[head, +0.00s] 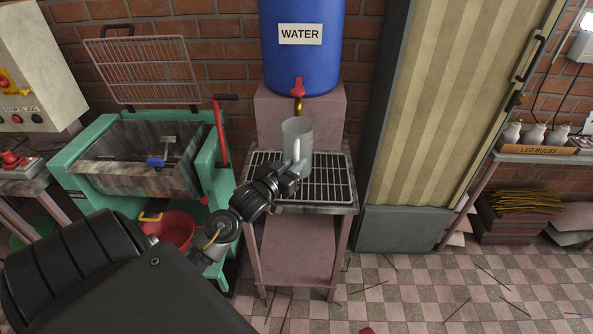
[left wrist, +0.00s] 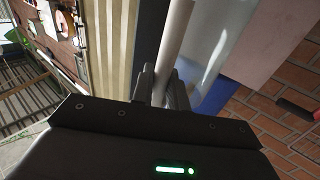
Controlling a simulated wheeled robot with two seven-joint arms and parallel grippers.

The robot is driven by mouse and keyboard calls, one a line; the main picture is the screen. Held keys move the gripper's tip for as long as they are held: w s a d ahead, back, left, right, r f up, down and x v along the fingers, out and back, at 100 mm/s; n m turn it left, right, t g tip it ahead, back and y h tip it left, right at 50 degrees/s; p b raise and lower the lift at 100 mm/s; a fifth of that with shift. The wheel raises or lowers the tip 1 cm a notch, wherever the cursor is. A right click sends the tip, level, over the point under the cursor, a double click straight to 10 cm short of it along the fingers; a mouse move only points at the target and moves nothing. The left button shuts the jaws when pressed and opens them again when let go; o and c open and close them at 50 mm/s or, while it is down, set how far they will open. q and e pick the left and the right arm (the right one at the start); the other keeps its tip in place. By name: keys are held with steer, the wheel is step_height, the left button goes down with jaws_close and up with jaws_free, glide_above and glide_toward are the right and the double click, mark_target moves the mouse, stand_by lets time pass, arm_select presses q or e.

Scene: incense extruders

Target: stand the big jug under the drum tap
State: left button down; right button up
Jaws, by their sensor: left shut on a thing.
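The big jug (head: 304,136), pale grey and upright, is at the back of the rack (head: 325,190) below the drum tap (head: 298,90). The tap is red with a brass spout, low on the blue water drum (head: 302,55). The spout shows just above the jug's rim. My left gripper (head: 292,172) is shut on the jug's handle, on its near side. In the left wrist view the handle (left wrist: 176,35) runs between the fingers (left wrist: 165,88), beside the jug's body (left wrist: 208,40). I cannot tell whether the jug's base touches the rack. My right gripper is out of view.
A pink block (head: 328,108) bears the drum behind the jug. A green-framed trough (head: 135,170) with a red lever stands left of the stand. A tall cabinet (head: 425,120) stands close on the right. The rack is clear right of the jug.

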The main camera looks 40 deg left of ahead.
arm_select(q)
steer(key=shift+f, duration=1.75)
steer(key=c, duration=1.4)
jaws_free()
steer(key=shift+f, duration=0.1)
